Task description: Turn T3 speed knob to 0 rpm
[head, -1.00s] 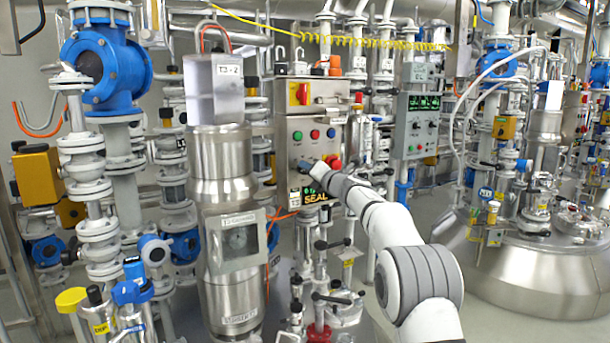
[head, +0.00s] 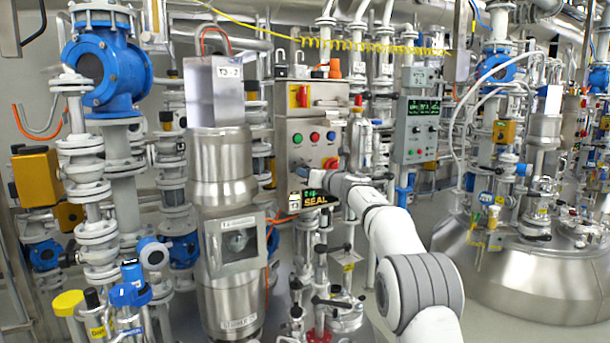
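A steel control box (head: 293,158) hangs in the middle, right of a tall steel column labelled T3 (head: 222,160). Its front has a row of green, red and blue buttons (head: 314,136) and a red emergency stop (head: 331,163) lower right. I cannot clearly make out the speed knob or its setting; the lower front is partly behind my arm's end. My gripper (head: 312,174) is at the lower front of the box, small and mostly hidden by my wrist. I cannot tell whether it touches anything or how its fingers stand.
A red and yellow switch (head: 302,95) sits above the buttons. A grey panel with green readouts (head: 415,128) stands to the right. Pipes and valves crowd below; a steel vessel (head: 520,275) fills the right.

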